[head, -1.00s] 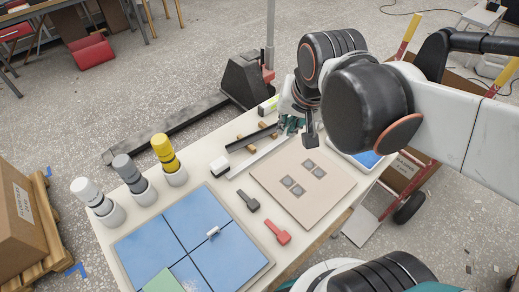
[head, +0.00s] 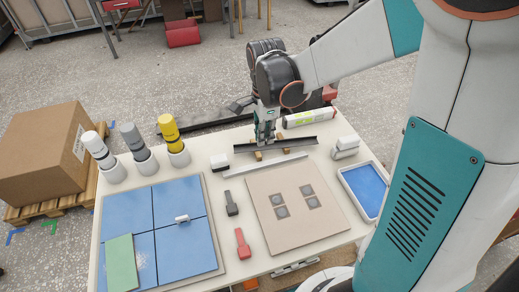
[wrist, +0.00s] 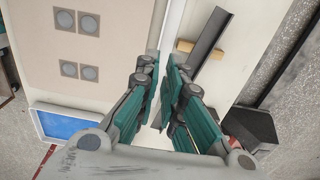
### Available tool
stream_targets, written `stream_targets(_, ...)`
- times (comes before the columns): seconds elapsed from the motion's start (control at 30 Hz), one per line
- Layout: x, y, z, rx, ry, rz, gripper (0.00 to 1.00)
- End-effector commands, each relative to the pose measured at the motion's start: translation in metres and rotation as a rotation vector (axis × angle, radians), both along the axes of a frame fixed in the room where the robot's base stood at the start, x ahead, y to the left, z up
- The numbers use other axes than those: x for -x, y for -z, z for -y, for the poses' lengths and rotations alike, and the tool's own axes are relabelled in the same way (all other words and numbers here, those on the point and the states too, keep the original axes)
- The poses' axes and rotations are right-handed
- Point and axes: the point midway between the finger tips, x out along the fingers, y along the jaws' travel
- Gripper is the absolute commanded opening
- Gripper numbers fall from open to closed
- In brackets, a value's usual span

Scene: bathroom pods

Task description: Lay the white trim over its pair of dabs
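The white trim (head: 265,166) is a long thin strip lying on the table, between the beige board (head: 258,193) and a dark angled trim (head: 285,145). The board carries grey square dabs with round centres in two pairs, a left pair (head: 283,212) and a right pair (head: 306,190). My gripper (head: 265,143) points down near the dark trim, behind the white trim in the head view. In the wrist view my gripper (wrist: 164,72) has a gap between its fingers, and the white trim (wrist: 173,30) runs along that gap, seemingly below it. I see no grip on it.
Wooden blocks (head: 257,156) lie by the dark trim. A white cartridge (head: 300,118) lies at the back. A blue-lined tray (head: 366,190) stands right of the board. Blue tiles (head: 180,200), bottles and clamp-like tools stand left.

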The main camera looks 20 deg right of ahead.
Motion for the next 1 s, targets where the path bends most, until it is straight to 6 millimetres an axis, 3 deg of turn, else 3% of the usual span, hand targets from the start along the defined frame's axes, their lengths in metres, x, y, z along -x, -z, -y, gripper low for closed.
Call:
stream_targets(0.3,0.000,0.061,0.000,0.000,-0.002,0.001,0.08)
stream_targets(0.67,0.000,0.085,0.000,0.000,-0.003,0.002,0.08)
stream_targets(1.0,0.001,0.129,0.002,0.000,-0.003,0.002,0.08)
